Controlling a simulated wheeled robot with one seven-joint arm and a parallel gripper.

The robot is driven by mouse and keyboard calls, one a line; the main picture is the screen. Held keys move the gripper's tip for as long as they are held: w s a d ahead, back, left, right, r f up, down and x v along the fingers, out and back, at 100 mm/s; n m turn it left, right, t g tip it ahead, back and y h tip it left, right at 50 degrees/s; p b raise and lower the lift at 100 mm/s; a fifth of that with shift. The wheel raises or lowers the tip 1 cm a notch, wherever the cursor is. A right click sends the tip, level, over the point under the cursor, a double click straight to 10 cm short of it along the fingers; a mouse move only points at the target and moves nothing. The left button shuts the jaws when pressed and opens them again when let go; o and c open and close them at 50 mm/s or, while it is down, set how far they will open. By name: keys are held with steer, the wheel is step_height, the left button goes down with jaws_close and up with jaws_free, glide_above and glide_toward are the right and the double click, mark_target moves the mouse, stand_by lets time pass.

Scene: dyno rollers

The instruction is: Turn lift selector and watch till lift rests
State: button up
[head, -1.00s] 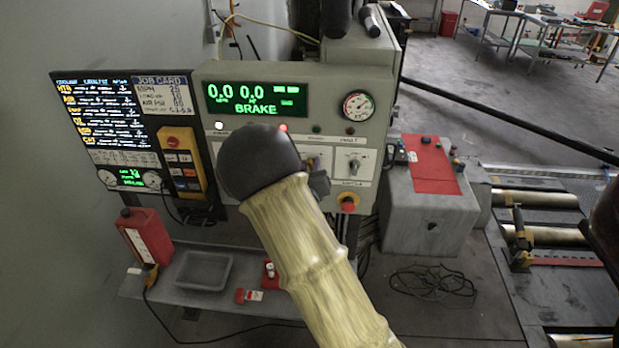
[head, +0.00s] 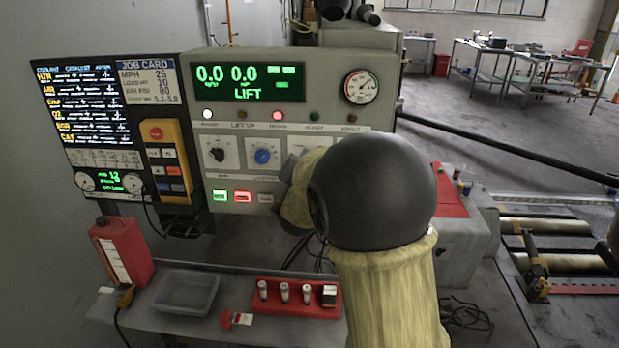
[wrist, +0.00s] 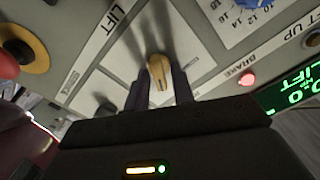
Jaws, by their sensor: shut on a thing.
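The lift selector knob (wrist: 158,68), tan with a pale pointer line, is on the grey panel in the wrist view, near a LIFT label (wrist: 119,17). My gripper (wrist: 158,80) is shut on it, with one dark finger on each side. In the head view my arm hides the selector and my fingertips. The green display (head: 247,82) on the console reads 0.0, 0.0 and LIFT. A white lamp (head: 208,114) and a red lamp (head: 277,115) are lit below it. The lift itself cannot be made out.
A black knob (head: 218,153) and a blue knob (head: 262,156) are left of my arm. A yellow pendant (head: 168,160) hangs farther left. A shelf below holds a red jug (head: 122,250), a grey tray (head: 187,292) and a red vial rack (head: 296,297). Rollers (head: 551,226) lie at right.

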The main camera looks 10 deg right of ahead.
steer(key=shift+f+m+b, duration=0.2)
steer(key=shift+m+b, duration=0.7)
steer(key=shift+b, duration=0.1)
steer(key=shift+r, duration=0.1)
steer(key=o, duration=0.7)
steer(key=b+v, duration=0.1)
steer(key=v, duration=1.6)
steer(key=shift+s+b, duration=0.2)
steer(key=shift+b, duration=0.1)
steer(key=shift+w+a, duration=0.1)
